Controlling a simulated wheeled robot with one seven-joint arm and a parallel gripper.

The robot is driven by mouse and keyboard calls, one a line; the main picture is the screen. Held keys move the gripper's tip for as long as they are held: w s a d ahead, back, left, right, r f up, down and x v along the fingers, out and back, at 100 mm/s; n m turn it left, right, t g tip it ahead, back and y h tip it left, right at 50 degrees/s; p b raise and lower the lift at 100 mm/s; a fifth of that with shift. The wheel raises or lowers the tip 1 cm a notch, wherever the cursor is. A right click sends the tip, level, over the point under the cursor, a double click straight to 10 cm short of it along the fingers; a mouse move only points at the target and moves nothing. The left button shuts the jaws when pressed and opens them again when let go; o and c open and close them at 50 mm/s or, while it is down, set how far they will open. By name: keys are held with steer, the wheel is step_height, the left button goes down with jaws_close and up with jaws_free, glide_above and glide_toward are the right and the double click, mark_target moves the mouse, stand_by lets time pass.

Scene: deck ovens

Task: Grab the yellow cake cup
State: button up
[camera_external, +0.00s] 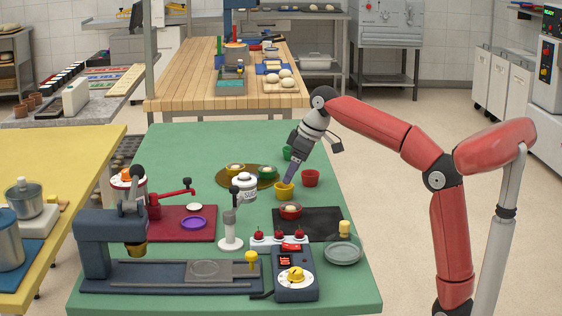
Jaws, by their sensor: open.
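The yellow cake cup (284,192) stands on the green table (330,150), right of centre. My gripper (288,180) points down at it, with its fingertips at the cup's rim. The jaws are open, but they are small here. I cannot tell whether a finger is inside the cup or touching it. A red cup (311,178) stands just to the right, and a green cup (287,153) stands behind, partly hidden by my gripper.
A round brown tray (223,182) with filled cups lies to the left. A red filled cup (290,211) is in front, by the black mat (325,222). A white stand (231,230) and a dark blue machine (97,245) rise at the front left.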

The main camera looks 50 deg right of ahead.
mark_target(284, 186)
steer(key=x, duration=0.6)
steer(key=shift+w+d+f+b, duration=0.25)
steer(key=shift+w+b, duration=0.1)
steer(key=shift+w, duration=0.05)
steer(key=c, duration=1)
